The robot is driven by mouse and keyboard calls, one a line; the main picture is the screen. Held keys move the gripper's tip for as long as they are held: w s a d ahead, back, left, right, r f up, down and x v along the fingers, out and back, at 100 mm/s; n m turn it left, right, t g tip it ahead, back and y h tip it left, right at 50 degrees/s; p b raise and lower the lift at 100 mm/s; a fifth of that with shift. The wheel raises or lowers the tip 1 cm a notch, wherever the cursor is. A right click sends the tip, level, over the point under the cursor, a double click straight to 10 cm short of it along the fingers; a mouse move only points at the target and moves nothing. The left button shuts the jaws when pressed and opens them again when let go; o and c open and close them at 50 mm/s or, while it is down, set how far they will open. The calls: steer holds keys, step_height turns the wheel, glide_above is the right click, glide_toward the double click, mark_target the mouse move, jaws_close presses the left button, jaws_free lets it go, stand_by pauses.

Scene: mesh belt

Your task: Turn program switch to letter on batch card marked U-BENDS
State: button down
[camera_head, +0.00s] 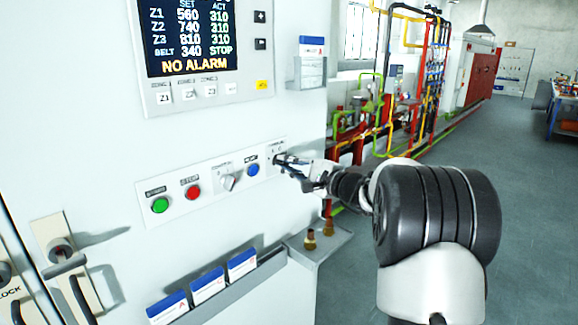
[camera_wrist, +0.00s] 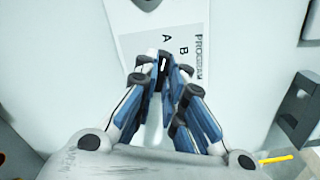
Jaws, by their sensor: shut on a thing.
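The program switch is at the right end of the control strip, mostly hidden by my gripper (camera_head: 283,160) in the head view. In the wrist view the black program switch knob (camera_wrist: 163,64) has a short white mark, on the side nearer the letter A; its exact setting is hard to tell. The switch plate (camera_wrist: 140,45) shows A, B and PROGRAM; other letters are hidden. My gripper (camera_wrist: 165,78) is shut on the knob. Batch cards (camera_head: 207,285) with blue tops stand in the ledge below; their wording is too small to read.
A green button (camera_head: 160,205), red button (camera_head: 193,192), grey selector (camera_head: 228,183) and blue button (camera_head: 253,169) sit left of my gripper. A small shelf (camera_head: 318,243) juts out below. Another card (camera_head: 312,47) is in a holder (camera_head: 309,73) above.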

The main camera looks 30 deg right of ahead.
stand_by(0.3)
steer(key=c, duration=1.7)
jaws_free()
steer(key=shift+s, duration=0.1)
steer(key=v, duration=1.2)
steer(key=shift+r, duration=0.1)
